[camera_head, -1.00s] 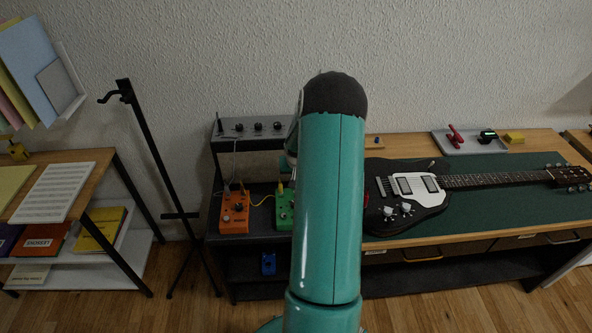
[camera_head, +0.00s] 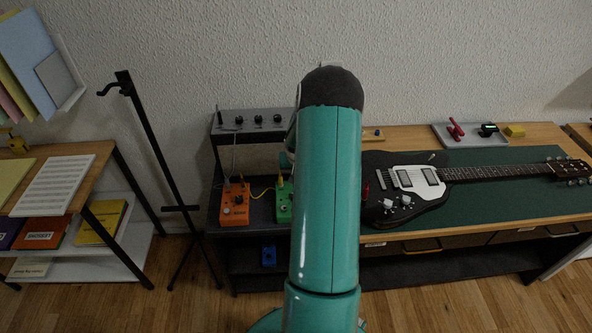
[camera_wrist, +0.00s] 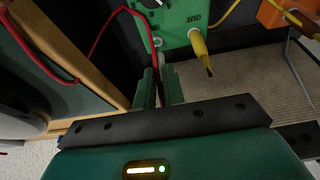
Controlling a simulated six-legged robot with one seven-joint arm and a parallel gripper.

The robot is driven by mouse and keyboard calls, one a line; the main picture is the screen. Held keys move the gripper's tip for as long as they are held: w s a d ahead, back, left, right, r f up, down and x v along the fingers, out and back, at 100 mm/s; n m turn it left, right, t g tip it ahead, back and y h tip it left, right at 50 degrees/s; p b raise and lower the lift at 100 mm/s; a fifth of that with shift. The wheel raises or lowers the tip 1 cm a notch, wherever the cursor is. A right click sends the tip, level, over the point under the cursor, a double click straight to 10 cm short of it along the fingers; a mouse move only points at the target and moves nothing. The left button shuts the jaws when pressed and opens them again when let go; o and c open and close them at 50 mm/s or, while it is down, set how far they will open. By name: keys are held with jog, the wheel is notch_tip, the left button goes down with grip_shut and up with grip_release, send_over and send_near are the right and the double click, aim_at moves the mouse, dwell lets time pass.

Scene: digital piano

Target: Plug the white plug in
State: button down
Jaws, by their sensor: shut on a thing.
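My gripper (camera_wrist: 158,85) shows in the wrist view with its two fingers close together, shut on a small pale thing (camera_wrist: 161,60) that looks like the white plug. Most of it is hidden between the fingers. The fingertips are close to the near side of the green pedal (camera_wrist: 173,18); I cannot tell whether the plug touches a socket. A yellow plug (camera_wrist: 200,45) is beside the fingers at the pedal's "OUT" mark. In the head view the green pedal (camera_head: 284,203) is partly behind my arm, which hides my gripper.
A red cable (camera_wrist: 135,12) curves down to near the fingertips. An orange pedal (camera_head: 235,204) stands left of the green one, below a grey unit with knobs (camera_head: 250,122). A dark guitar (camera_head: 402,202) lies on the bench at right. A black stand (camera_head: 150,140) is at left.

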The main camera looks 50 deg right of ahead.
jog(key=shift+f, duration=1.45)
jog(key=c, duration=1.4)
grip_release()
jog(key=shift+v, duration=2.55)
jog(key=v, duration=1.4)
